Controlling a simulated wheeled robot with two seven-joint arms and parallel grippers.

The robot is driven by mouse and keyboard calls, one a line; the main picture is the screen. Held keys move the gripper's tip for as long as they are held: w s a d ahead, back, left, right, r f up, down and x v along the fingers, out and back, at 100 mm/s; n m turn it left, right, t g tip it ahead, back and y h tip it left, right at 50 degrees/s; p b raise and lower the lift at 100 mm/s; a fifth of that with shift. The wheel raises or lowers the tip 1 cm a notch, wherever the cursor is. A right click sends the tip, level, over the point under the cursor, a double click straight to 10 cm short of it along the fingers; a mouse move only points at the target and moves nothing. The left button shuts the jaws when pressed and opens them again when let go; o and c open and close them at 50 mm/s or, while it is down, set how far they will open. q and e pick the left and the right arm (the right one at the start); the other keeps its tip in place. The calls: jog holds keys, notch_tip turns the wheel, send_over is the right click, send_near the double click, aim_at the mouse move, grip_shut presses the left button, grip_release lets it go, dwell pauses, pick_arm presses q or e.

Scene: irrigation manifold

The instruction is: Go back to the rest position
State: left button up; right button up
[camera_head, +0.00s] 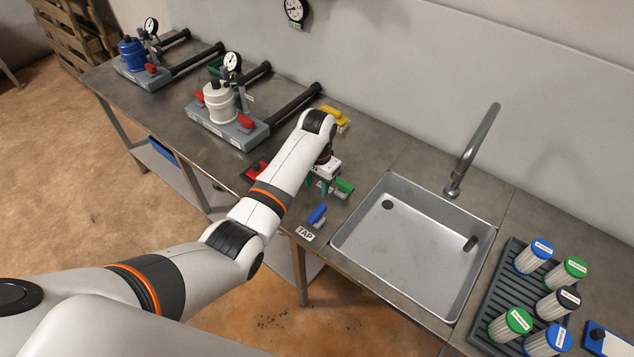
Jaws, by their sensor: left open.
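My left arm reaches in from the left across the bench (385,145). My left gripper (320,185) is over the bench, left of the sink (345,240), with its teal fingers pointing down. It is open. A green-handled valve (344,186) is close beside its fingers; I cannot tell whether they touch. A blue-handled valve (317,215) lies in front of it, by the TAP label (305,234). A red-handled part (257,171) shows partly behind my arm. A yellow-handled valve (334,115) is farther back. My right gripper is not in view.
A white filter housing with a gauge (219,103) and a blue one (131,54) stand on grey bases with black pipes. A faucet (473,150) rises behind the sink. A dark rack (480,318) at right holds several capped cartridges. The floor at left is clear.

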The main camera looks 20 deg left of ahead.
pick_arm(q)
jog(key=shift+s, duration=0.1)
dwell(0.4)
jog(key=s+a+f+n+t, duration=0.1)
jog(key=s+f, duration=0.4)
jog(key=s, duration=0.9)
jog(key=s+a+r+n+t, duration=0.1)
jog(key=s+r, duration=0.3)
jog(key=s, duration=0.6)
jog(key=s+a+r+t, duration=0.15)
jog(key=s+r, duration=0.25)
jog(key=s, duration=0.6)
notch_tip(320, 180, down, 31)
jog(key=g+b, duration=0.1)
jog(key=b, duration=0.4)
jog(key=s+a+f+b, duration=0.1)
jog(key=s+f+b, duration=0.1)
jog(key=s+f, duration=0.6)
jog(key=s+a+f+g+b, duration=0.1)
jog(key=s+f+b, duration=0.1)
jog(key=s+f, duration=0.7)
notch_tip(320, 180, down, 3)
jog(key=shift+a+f, duration=0.1)
jog(key=shift+a, duration=0.2)
